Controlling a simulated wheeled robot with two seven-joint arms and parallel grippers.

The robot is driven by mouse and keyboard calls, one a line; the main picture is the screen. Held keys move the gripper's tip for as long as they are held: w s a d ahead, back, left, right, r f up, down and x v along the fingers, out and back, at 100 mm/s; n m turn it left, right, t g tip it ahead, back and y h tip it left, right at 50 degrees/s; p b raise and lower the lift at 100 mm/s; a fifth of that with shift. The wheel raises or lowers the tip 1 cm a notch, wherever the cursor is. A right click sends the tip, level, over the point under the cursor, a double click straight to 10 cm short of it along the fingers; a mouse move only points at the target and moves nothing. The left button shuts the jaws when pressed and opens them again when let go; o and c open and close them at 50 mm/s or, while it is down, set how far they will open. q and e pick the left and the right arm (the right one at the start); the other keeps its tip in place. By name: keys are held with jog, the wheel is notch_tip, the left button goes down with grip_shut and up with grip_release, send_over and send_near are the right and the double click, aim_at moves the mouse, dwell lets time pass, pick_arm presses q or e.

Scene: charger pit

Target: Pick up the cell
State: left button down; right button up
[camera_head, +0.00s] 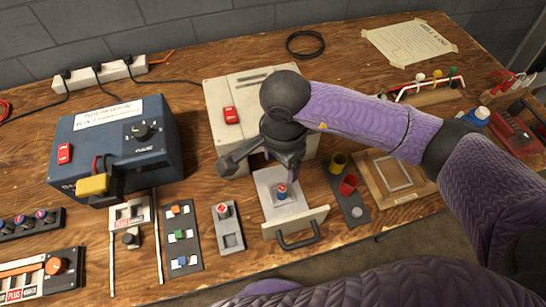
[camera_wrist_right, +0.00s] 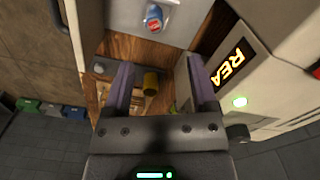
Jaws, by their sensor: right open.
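A small cell (camera_head: 282,191), blue with a red top, stands on the grey plate of a pulled-out drawer (camera_head: 268,183) in front of a cream box (camera_head: 219,95). In the right wrist view the cell (camera_wrist_right: 155,17) shows at the top, beyond the fingertips. My right gripper (camera_head: 284,170) hangs above the drawer, close to the cell in the head view. Its two fingers (camera_wrist_right: 160,70) are apart with nothing held between them. My left gripper is not in view.
The drawer has a dark handle (camera_head: 300,238) at its front. A blue box (camera_head: 90,140) stands left. A strip with yellow and red cups (camera_head: 346,190) and a wooden frame (camera_head: 372,185) lie right. A lit sign (camera_wrist_right: 231,68) shows on the cream box.

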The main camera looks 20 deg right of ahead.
aim_at(282, 188)
jog(key=shift+w+f, duration=0.15)
jog(key=shift+f, duration=0.15)
jog(key=f+b, duration=0.1)
jog(key=f, duration=0.2)
jog(key=f+b, duration=0.1)
jog(key=f, duration=0.2)
jog(key=s+f+b, duration=0.1)
jog(key=f, duration=0.2)
jog(key=shift+s+d, duration=0.1)
jog(key=shift+d, duration=0.05)
jog(key=shift+f, duration=0.25)
jog(key=shift+r, duration=0.1)
jog(key=shift+c, duration=0.4)
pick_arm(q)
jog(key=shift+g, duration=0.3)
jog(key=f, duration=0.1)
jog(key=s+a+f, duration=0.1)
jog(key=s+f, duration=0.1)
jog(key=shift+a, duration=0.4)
pick_arm(e)
grip_shut()
